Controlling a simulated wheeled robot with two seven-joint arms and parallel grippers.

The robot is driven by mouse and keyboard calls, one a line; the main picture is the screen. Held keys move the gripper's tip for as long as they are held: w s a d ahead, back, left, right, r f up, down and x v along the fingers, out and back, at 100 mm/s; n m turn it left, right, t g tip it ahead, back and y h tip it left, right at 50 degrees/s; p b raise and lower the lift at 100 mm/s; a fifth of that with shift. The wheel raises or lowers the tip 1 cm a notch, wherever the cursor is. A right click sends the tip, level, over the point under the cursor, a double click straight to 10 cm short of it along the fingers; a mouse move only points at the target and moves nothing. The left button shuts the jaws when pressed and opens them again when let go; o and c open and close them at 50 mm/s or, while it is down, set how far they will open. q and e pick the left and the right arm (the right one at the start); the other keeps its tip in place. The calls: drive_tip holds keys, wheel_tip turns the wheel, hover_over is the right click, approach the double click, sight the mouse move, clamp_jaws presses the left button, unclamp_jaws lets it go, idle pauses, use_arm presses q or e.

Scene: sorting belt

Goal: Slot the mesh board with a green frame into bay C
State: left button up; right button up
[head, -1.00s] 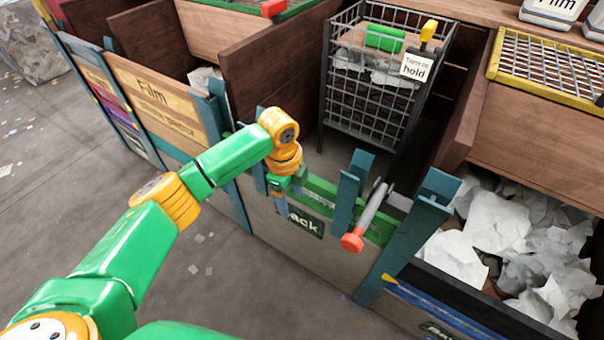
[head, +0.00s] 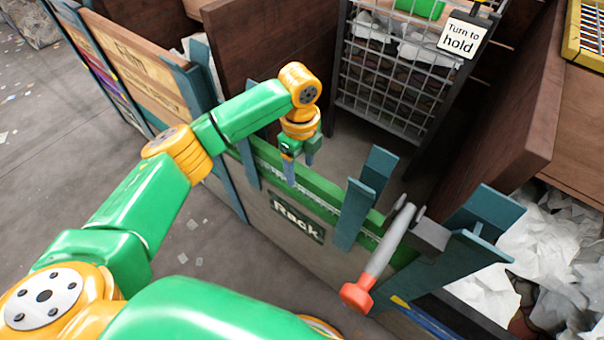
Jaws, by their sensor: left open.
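The mesh board with a green frame (head: 318,197) stands upright along the front of the middle bay, behind a grey panel with a "Rack" sign (head: 297,220). Its green top edge and a strip of pale mesh show; the panel hides the rest. My left gripper (head: 299,172) points down at the left part of this top edge. Its fingers are open; whether they touch or straddle the edge I cannot tell. No bay letter C can be read. My right gripper is not in view.
Teal posts (head: 356,205) flank the panel. A grey lever with a red-orange handle (head: 357,296) sticks out to the right. A wire cage (head: 392,95) with a "Turn to hold" sign (head: 463,38) stands behind. A yellow-framed mesh (head: 590,35) lies at upper right. White scraps fill the right bay.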

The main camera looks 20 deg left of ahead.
sight(300, 192)
use_arm(q)
drive_tip(key=shift+f+b, duration=0.3)
drive_tip(key=shift+f, duration=0.5)
wheel_tip(300, 192, down, 7)
drive_tip(key=shift+w+r+b, duration=0.1)
drive_tip(key=shift+b, duration=0.55)
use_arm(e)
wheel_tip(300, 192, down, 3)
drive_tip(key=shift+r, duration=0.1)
use_arm(q)
clamp_jaws()
drive_tip(key=c, duration=0.9)
unclamp_jaws()
clamp_jaws()
